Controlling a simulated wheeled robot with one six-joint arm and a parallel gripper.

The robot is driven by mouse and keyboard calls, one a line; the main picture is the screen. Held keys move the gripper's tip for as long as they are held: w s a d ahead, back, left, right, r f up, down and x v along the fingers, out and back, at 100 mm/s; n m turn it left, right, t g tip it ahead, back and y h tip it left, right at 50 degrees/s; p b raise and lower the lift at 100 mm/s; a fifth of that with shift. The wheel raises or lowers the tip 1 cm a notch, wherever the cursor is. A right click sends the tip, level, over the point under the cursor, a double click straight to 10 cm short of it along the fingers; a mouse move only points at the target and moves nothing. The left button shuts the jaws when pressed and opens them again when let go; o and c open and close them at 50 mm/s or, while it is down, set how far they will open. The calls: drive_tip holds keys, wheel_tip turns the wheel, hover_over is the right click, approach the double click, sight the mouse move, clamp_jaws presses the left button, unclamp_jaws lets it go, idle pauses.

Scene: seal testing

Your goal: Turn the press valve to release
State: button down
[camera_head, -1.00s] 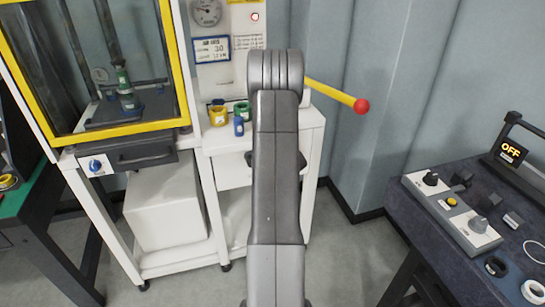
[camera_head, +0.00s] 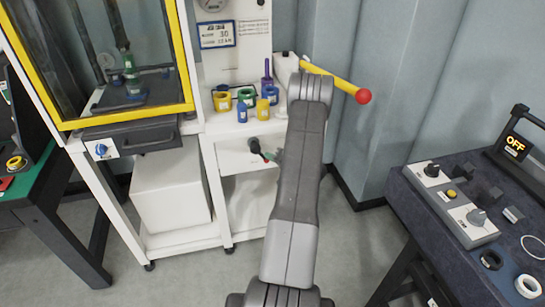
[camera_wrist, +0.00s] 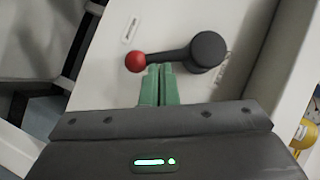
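The press valve is a dark round hub (camera_wrist: 208,50) with a short black lever (camera_wrist: 172,57) ending in a red ball (camera_wrist: 135,62), on a white panel. In the wrist view the lever points left. The hub also shows in the head view (camera_head: 254,145), on the white cabinet front below the bottles. My gripper (camera_wrist: 160,69) has two green fingers side by side, almost no gap between them. Their tips are at the near side of the lever, just right of the red ball. Whether they touch it I cannot tell. My arm hides part of the cabinet in the head view.
A yellow handle with a red ball (camera_head: 363,96) sticks out right of my arm. Bottles and colored rings (camera_head: 246,98) stand on the cabinet top. A yellow-framed press window (camera_head: 187,60) is at left. A dark bench (camera_head: 405,205) with a control box (camera_head: 448,205) is at right.

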drive_tip(key=shift+s+a+f+m+t+y+b, duration=0.15)
drive_tip(key=shift+a+f+m+y+b, duration=0.15)
drive_tip(key=shift+f+m+b, duration=0.2)
drive_tip(key=shift+w+a+f+m+t+y+b, duration=0.1)
drive_tip(key=shift+a+f+m+t+y+b, duration=0.1)
drive_tip(key=shift+f+m+y+b, duration=0.3)
drive_tip(key=shift+s+a+m+y+b, duration=0.2)
drive_tip(key=shift+a+m+y+b, duration=0.2)
drive_tip(key=shift+m+b, duration=0.35)
drive_tip(key=shift+a+f+b, duration=0.1)
drive_tip(key=shift+a+b, duration=0.05)
drive_tip(key=shift+b, duration=0.2)
drive_tip(key=shift+s+a, duration=0.1)
